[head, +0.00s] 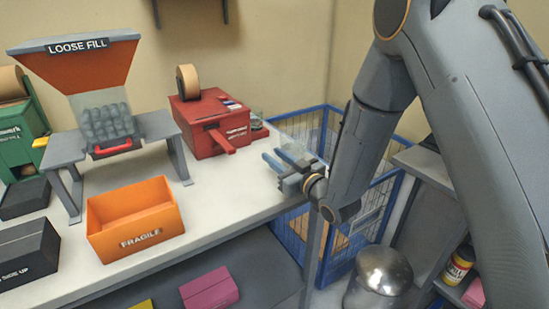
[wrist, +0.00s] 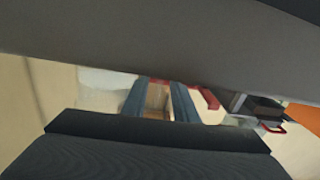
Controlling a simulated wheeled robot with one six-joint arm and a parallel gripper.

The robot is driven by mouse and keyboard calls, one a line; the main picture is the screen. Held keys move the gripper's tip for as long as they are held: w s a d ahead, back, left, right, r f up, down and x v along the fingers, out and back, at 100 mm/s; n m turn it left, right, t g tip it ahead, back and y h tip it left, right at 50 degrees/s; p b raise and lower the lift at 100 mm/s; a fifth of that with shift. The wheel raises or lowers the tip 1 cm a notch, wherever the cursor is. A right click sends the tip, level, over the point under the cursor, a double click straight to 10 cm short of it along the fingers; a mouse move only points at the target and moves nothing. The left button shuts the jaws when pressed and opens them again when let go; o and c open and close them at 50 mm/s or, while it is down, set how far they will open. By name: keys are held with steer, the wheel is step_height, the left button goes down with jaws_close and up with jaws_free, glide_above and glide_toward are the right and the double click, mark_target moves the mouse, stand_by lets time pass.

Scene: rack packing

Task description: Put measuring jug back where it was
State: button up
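My gripper (head: 273,158) is at the right end of the white table, its two blue fingers pointing left across the table edge. The fingers stand apart in both views, with nothing clearly held between them in the wrist view (wrist: 158,98). Dark and grey arm parts cover much of the wrist view.
The red tape machine (head: 215,125) with a tape roll, the loose fill hopper (head: 83,75) and the orange FRAGILE box (head: 134,227) stand on the table (head: 215,205). A blue wire cage (head: 365,222) and a rounded metal bin (head: 382,275) stand right of it. The table's front right is clear.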

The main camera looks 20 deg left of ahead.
steer(key=b+v, duration=0.2)
steer(key=v, duration=0.9)
steer(key=shift+s+d+b, duration=0.15)
steer(key=shift+d+b, duration=0.1)
steer(key=shift+b, duration=0.05)
steer(key=shift+s+f, duration=0.1)
